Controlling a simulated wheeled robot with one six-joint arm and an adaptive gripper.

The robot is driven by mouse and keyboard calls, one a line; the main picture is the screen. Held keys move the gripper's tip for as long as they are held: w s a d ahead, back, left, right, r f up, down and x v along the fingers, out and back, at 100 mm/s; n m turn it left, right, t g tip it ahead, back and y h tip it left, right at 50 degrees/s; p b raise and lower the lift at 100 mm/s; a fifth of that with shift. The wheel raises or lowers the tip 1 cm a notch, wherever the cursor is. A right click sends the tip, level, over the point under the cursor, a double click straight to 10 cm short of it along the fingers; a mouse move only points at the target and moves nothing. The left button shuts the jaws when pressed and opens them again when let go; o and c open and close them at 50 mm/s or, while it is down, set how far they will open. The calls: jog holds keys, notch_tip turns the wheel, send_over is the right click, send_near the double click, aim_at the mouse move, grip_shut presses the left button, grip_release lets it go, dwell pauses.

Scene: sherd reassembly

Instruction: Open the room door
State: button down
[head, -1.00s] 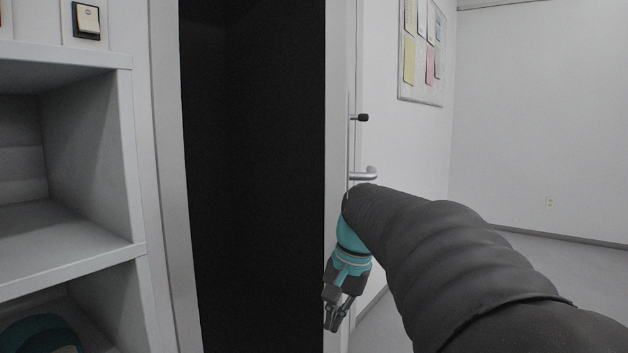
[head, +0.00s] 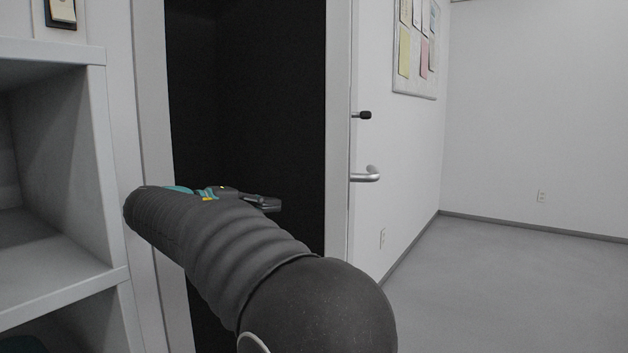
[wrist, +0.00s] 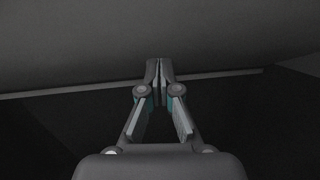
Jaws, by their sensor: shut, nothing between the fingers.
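The door (head: 338,130) stands open and shows as a narrow pale upright strip in the head view. Its silver lever handle (head: 366,175) sticks out to the right, with a small dark knob (head: 364,115) above it. A dark opening (head: 255,90) lies left of the strip. My gripper (head: 268,204) is in front of this opening, left of the handle and apart from it, partly hidden behind my arm. In the wrist view my gripper (wrist: 160,64) is shut and empty, with a dark grey surface beyond it.
A white shelf unit (head: 118,180) stands close on the left, beside the door frame (head: 150,110). A notice board (head: 416,45) hangs on the right wall. The grey floor (head: 480,275) at right is clear.

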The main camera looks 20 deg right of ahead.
notch_tip(320, 180, up, 4)
jog(key=w+a+h, duration=0.1)
jog(key=a+h, duration=0.1)
jog(key=d, duration=1.3)
jog(key=shift+w+d+f+m, duration=0.2)
jog(key=shift+w+f+m, duration=0.05)
jog(key=shift+w+m, duration=0.05)
